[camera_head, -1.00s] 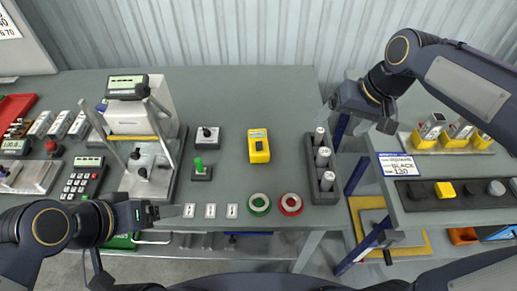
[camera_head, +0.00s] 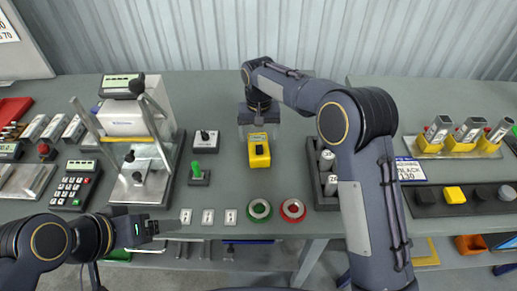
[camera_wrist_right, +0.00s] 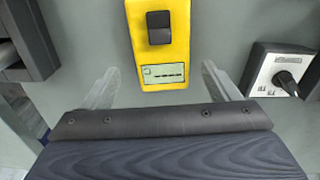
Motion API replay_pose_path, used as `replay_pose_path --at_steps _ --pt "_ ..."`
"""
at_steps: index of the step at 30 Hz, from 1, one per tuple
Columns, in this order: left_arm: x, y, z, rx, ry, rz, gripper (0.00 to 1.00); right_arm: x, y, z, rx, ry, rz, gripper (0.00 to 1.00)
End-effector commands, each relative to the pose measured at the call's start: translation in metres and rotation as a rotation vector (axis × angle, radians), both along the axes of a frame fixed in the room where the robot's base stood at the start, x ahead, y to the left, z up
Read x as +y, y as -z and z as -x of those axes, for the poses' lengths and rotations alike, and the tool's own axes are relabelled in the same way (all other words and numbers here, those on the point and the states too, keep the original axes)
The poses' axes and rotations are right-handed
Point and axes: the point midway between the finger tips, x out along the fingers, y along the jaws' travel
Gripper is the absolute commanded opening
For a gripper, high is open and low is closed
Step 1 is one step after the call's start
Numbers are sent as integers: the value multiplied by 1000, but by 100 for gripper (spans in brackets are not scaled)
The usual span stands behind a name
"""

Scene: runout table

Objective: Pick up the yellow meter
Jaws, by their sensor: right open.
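The yellow meter (camera_head: 259,151) lies flat on the grey table in the head view, near the middle. It also shows in the right wrist view (camera_wrist_right: 160,52), with a black switch and a small display. My right gripper (camera_head: 259,127) is over the far end of the meter, open. In the right wrist view its two pale fingers (camera_wrist_right: 158,82) are spread on either side of the meter, apart from it. My left gripper (camera_head: 166,226) is at the table's front edge on the left, far from the meter; its jaw state is unclear.
A box with a black knob (camera_head: 205,139) and one with a green knob (camera_head: 198,174) stand left of the meter. Green (camera_head: 259,209) and red (camera_head: 292,209) rings lie in front. A dark block with weights (camera_head: 326,188) is to the right, partly behind my right arm.

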Motion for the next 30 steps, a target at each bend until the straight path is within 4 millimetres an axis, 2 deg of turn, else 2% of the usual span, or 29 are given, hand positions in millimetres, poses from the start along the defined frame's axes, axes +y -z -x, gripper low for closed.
replay_pose_path --at_steps 4,9,17,30 --pt "0 -12 0 0 0 0 82 3 21 1 5 -1 1 82" --pt "0 -14 0 0 0 0 82 3 40 0 0 1 0 82" --pt "0 -13 0 0 0 0 82 3 43 0 -1 1 0 80" --pt "0 -13 0 0 0 0 82 3 42 -1 -2 0 -1 23"
